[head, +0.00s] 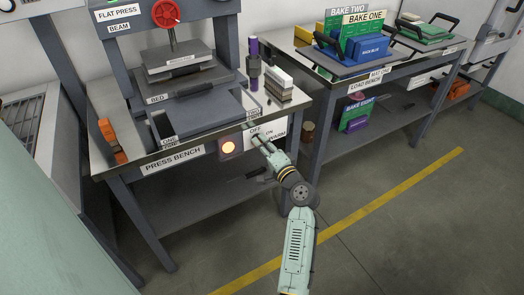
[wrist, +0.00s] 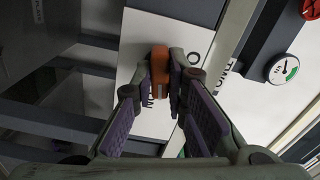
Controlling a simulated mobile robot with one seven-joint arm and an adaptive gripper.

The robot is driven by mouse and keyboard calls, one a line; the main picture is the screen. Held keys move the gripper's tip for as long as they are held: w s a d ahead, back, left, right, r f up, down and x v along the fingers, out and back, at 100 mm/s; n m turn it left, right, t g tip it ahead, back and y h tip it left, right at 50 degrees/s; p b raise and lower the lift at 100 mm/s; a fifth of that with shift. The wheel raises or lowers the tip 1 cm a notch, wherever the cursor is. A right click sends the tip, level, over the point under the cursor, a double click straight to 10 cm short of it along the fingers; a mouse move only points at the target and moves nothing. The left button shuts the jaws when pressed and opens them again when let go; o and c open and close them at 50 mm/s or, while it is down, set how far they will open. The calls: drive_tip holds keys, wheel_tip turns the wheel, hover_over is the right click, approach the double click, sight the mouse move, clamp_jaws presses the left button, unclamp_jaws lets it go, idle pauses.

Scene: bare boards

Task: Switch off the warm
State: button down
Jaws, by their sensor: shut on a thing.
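The switch panel (head: 277,122) is a white plate on the front of the press bench (head: 172,155), lettered OFF, ON and WARM. My gripper (head: 259,141) is at the panel and hides the switch in the head view. In the wrist view, my gripper (wrist: 166,88) is shut on an orange-brown switch handle (wrist: 159,66) in front of the white plate. The fingers cover part of the lettering, so I cannot tell which mark the handle points to.
The load bench (head: 375,78) stands to the right with coloured blocks and trays. The floor (head: 400,215) in front is clear.

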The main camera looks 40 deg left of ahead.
drive_tip(key=n+b, duration=1.5)
drive_tip(key=b, duration=0.3)
drive_tip(key=shift+f+b, duration=0.1)
drive_tip(key=shift+b, duration=0.25)
drive_tip(key=shift+n, duration=0.3)
drive_tip(key=c, duration=1.6)
unclamp_jaws()
wheel_tip(320, 180, up, 10)
drive_tip(key=shift+r, duration=0.1)
